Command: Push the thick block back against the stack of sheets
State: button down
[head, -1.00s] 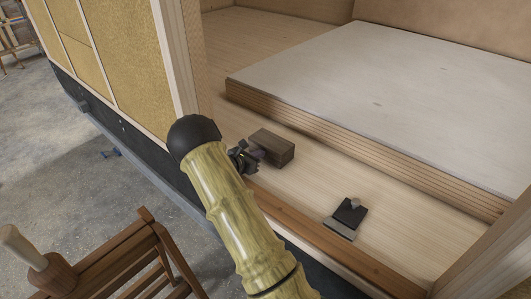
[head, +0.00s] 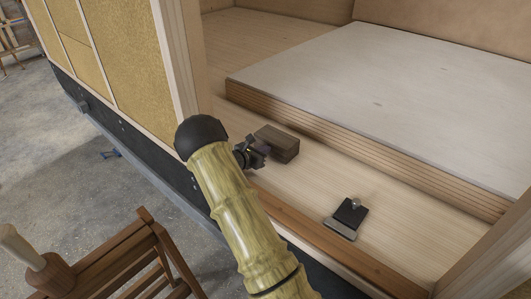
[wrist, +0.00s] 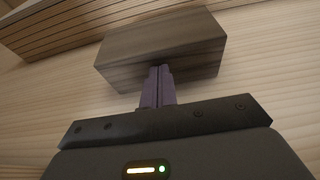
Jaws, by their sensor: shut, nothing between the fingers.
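The thick block (head: 280,145), dark brown wood, lies on the pale floor in front of the stack of sheets (head: 385,95). The stack is low and wide, with a pale grey top and layered edges. A narrow strip of floor shows between block and stack in the head view. My gripper (head: 262,148) is shut and empty at the block's near side. In the wrist view, the closed fingertips (wrist: 160,70) meet the near face of the block (wrist: 165,45), seemingly touching it. The stack's layered edge (wrist: 70,22) runs beyond the block at upper left.
A dark tool with a metal plate (head: 347,218) lies on the floor to the right of the block. A brown wooden sill (head: 330,250) runs along the doorway's front. A door post (head: 185,60) stands at left. A slatted wooden chair (head: 120,260) is at lower left.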

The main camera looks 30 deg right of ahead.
aim_at(277, 136)
jog(key=shift+w+d+b, duration=0.3)
jog(key=shift+w+d, duration=0.3)
jog(key=shift+d, duration=1.1)
jog(key=shift+w+d+b, duration=0.25)
jog(key=shift+w+d, duration=0.4)
jog(key=shift+d, duration=1.1)
jog(key=shift+w+d+b, duration=0.3)
jog(key=shift+w+d, duration=0.3)
jog(key=shift+d, duration=1.1)
jog(key=shift+r+p+v, duration=0.2)
jog(key=shift+p+v, duration=0.05)
jog(key=shift+v, duration=1.7)
jog(key=shift+r+p+v, duration=0.25)
jog(key=shift+v, duration=1.65)
jog(key=shift+d, duration=0.1)
